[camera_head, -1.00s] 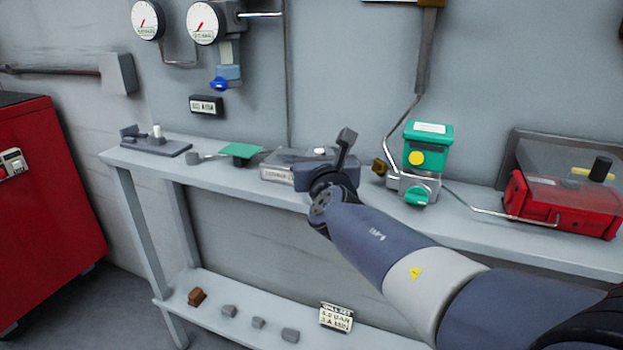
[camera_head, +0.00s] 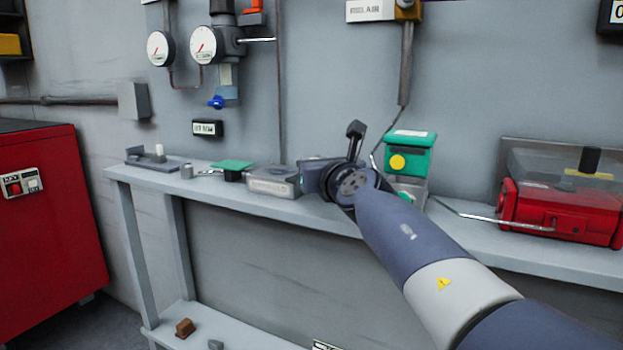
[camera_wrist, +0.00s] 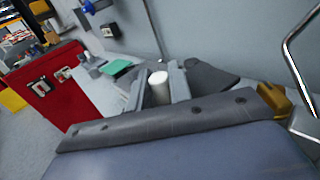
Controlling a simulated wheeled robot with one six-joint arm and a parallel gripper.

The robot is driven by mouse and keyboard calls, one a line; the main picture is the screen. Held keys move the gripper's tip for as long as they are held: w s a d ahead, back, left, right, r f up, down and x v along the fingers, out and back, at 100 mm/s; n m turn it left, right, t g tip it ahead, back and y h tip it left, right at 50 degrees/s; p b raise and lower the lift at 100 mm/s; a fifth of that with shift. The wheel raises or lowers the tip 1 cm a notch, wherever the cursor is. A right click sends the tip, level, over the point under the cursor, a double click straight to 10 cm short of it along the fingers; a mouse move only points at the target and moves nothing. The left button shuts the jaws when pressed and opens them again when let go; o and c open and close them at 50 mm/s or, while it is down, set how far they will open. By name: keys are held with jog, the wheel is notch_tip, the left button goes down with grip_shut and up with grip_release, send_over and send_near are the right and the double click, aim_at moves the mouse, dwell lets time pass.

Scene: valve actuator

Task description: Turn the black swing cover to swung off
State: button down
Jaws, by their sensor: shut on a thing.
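In the wrist view my gripper (camera_wrist: 158,92) is shut on an upright pale post (camera_wrist: 160,86), one finger on each side. A dark grey plate (camera_wrist: 212,79), which looks like the black swing cover, shows behind the fingers, its middle hidden by them. I cannot tell how the post joins it. In the head view my gripper (camera_head: 315,178) is at the bench, between a grey labelled box (camera_head: 272,181) and a green-topped unit (camera_head: 410,153). My wrist hides the cover and the fingertips there.
The grey bench (camera_head: 470,243) also carries a dark fixture with a white peg (camera_head: 159,151), a small cylinder (camera_head: 187,171), a green plate (camera_head: 232,165) and a red box (camera_head: 565,210). A bent metal pipe (camera_wrist: 290,52) stands close on the right in the wrist view.

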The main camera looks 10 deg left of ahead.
jog(key=shift+w+d+r+b, duration=0.1)
jog(key=shift+d+r+b, duration=0.05)
jog(key=shift+d+b, duration=0.15)
jog(key=c, duration=1.3)
grip_release()
jog(key=shift+a, duration=0.1)
jog(key=v, duration=1)
jog(key=shift+s+d, duration=0.25)
jog(key=shift+s, duration=0.05)
jog(key=x, duration=1.1)
jog(key=shift+s+a, duration=0.1)
jog(key=shift+s, duration=0.15)
